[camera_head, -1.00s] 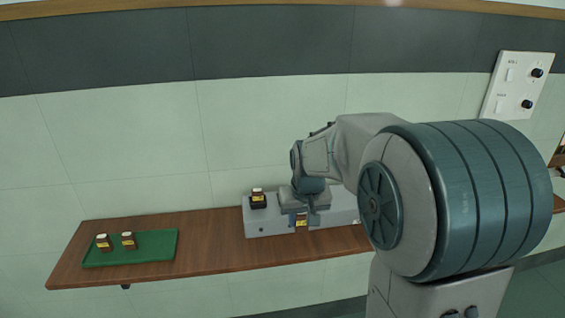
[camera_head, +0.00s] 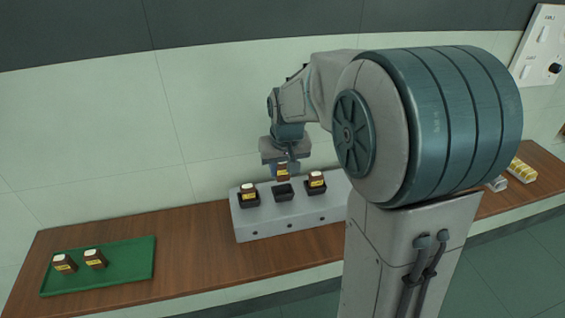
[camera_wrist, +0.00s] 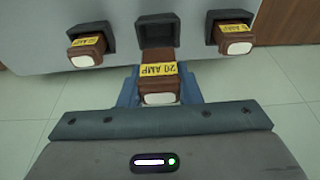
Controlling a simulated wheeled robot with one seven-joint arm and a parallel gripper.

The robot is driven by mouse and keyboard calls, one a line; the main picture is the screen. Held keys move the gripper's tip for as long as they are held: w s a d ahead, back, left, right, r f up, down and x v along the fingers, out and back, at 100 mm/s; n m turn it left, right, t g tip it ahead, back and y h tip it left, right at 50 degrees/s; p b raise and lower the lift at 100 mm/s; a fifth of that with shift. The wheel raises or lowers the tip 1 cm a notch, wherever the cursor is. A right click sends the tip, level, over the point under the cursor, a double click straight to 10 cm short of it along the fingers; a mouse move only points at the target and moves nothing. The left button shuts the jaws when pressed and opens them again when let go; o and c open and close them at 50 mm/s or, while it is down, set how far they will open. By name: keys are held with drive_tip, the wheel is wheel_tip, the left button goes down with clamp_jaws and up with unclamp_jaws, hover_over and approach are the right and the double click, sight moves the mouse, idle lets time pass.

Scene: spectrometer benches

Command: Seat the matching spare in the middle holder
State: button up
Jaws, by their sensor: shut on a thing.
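My gripper (camera_head: 283,168) is shut on a brown fuse (camera_head: 283,176) with a white end and a yellow label. In the wrist view this held fuse (camera_wrist: 160,84) reads "20 AMP". The middle holder (camera_head: 284,192) is an empty dark socket on a grey block (camera_head: 290,232). In the wrist view the empty middle holder (camera_wrist: 155,30) lies just beyond the held fuse, which appears apart from it in the head view. The left holder has a seated fuse (camera_head: 249,191) and the right holder another (camera_head: 316,180). Their labels are hard to read.
A green tray (camera_head: 130,276) with two more brown fuses (camera_head: 65,262) lies on the left of the wooden shelf (camera_head: 195,245). The shelf between tray and block is bare. Yellow-topped items (camera_head: 521,170) lie at the far right. A wall panel (camera_head: 543,45) is at upper right.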

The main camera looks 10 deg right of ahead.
sight(283, 180)
wheel_tip(283, 180, down, 4)
drive_tip(key=b, duration=0.2)
drive_tip(key=shift+f+b, duration=0.25)
drive_tip(key=shift+b, duration=0.15)
drive_tip(key=shift+f, duration=0.15)
drive_tip(key=shift+s+f+b, duration=0.25)
drive_tip(key=shift+b, duration=0.05)
idle(0.6)
drive_tip(key=shift+r, duration=0.2)
drive_tip(key=shift+w+d+r+p, duration=0.1)
drive_tip(key=shift+r+p, duration=0.45)
drive_tip(key=shift+r, duration=0.1)
drive_tip(key=shift+w+r, duration=0.1)
drive_tip(key=shift+r, duration=0.05)
idle(0.7)
drive_tip(key=shift+f+b, duration=0.55)
drive_tip(key=shift+f, duration=0.05)
drive_tip(key=shift+f, duration=0.3)
idle(0.5)
